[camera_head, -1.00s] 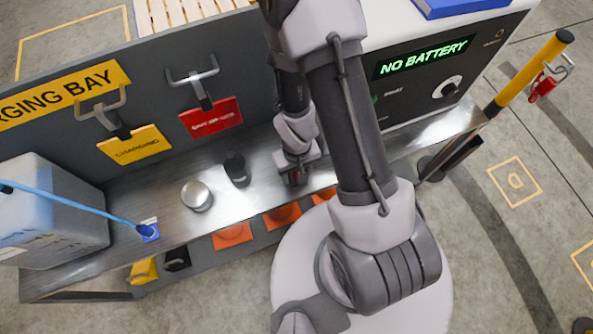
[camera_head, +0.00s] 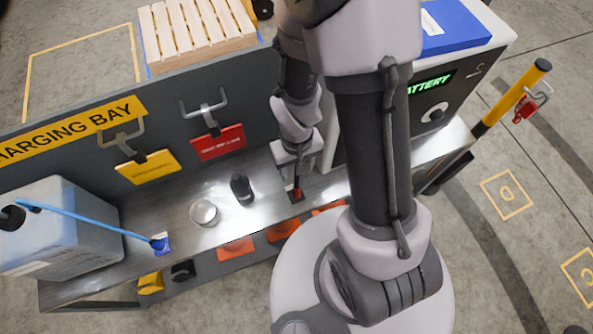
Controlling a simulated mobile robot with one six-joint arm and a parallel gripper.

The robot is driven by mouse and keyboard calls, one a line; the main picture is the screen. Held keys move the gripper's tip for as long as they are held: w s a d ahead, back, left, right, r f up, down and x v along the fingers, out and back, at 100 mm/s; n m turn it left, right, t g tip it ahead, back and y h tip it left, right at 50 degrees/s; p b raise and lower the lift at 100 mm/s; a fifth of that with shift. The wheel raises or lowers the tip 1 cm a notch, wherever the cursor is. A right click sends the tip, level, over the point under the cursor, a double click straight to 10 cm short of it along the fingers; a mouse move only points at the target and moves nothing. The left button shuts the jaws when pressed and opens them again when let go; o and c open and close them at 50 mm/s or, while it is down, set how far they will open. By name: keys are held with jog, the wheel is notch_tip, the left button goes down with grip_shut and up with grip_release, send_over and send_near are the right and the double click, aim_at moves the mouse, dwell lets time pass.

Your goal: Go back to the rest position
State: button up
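My gripper (camera_head: 295,190) points down just above the metal bench (camera_head: 180,236), right of a black cylinder (camera_head: 241,188). A small red thing shows at its fingertips. I cannot tell whether the fingers hold it or it lies behind them, nor how far apart the fingers are. My arm crosses the middle of the view and hides part of the charger box (camera_head: 436,112).
Yellow (camera_head: 148,168) and red (camera_head: 217,143) tags hang on the back panel. A yellow post (camera_head: 515,95) stands right. Open floor lies farther right.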

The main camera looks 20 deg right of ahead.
jog(key=shift+r, duration=0.45)
notch_tip(320, 180, up, 13)
jog(key=w+m+t, duration=0.2)
jog(key=s+a+r+m+t+y, duration=0.1)
jog(key=s+a+r+t, duration=0.1)
jog(key=s+r, duration=0.2)
jog(key=s+a+r+m+t+y, duration=0.1)
jog(key=s+r, duration=0.3)
jog(key=r, duration=0.7)
jog(key=shift+s+a+r+t, duration=0.25)
jog(key=shift+a+t, duration=0.15)
jog(key=shift+a, duration=0.05)
